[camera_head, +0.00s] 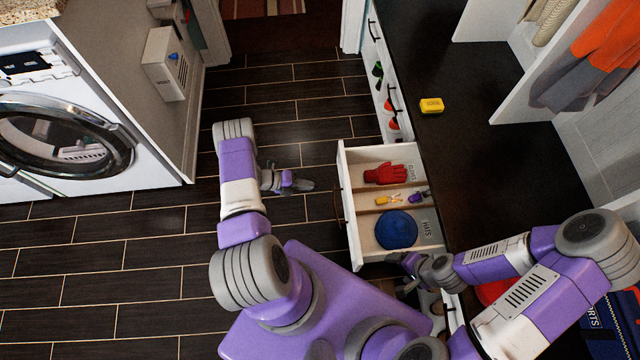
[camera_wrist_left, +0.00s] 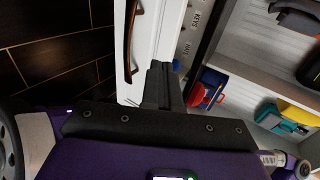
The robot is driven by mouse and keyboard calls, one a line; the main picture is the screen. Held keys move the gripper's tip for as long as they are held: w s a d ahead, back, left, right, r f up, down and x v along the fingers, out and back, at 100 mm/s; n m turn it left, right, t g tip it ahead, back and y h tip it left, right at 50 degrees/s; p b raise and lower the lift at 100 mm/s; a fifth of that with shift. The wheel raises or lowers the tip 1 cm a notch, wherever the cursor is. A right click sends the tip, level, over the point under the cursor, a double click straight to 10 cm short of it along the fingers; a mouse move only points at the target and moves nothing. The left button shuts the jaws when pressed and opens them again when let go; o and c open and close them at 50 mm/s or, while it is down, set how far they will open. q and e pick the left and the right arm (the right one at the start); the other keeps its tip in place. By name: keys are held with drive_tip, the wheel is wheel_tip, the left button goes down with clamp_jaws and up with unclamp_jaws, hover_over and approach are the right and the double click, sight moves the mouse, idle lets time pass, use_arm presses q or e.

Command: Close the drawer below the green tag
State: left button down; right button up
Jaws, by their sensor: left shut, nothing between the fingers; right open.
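An open drawer (camera_head: 345,222) sticks out from the white cabinet under the dark counter in the head view. It has a white front with a dark handle, also seen in the left wrist view (camera_wrist_left: 148,45).
The drawer holds a red glove (camera_head: 385,174), a blue hat (camera_head: 396,229) and small yellow and purple items. Red tags (camera_head: 392,105) hang on the cabinet. A yellow block (camera_head: 431,105) lies on the counter (camera_head: 480,150). A washer (camera_head: 75,130) stands left; the floor between is clear.

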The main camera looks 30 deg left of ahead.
sight(346, 188)
use_arm(q)
drive_tip(key=x, duration=0.3)
drive_tip(key=b+x, duration=0.1)
drive_tip(key=x, duration=0.3)
drive_tip(key=r+b+x, duration=0.1)
drive_tip(key=x, duration=0.3)
drive_tip(key=shift+w+d, duration=0.25)
drive_tip(key=shift+d, duration=0.05)
drive_tip(key=shift+w+d+r, duration=0.1)
drive_tip(key=shift+w+d, duration=0.35)
drive_tip(key=shift+d, duration=0.1)
use_arm(e)
drive_tip(key=shift+f, duration=1.1)
use_arm(q)
drive_tip(key=shift+d, duration=0.1)
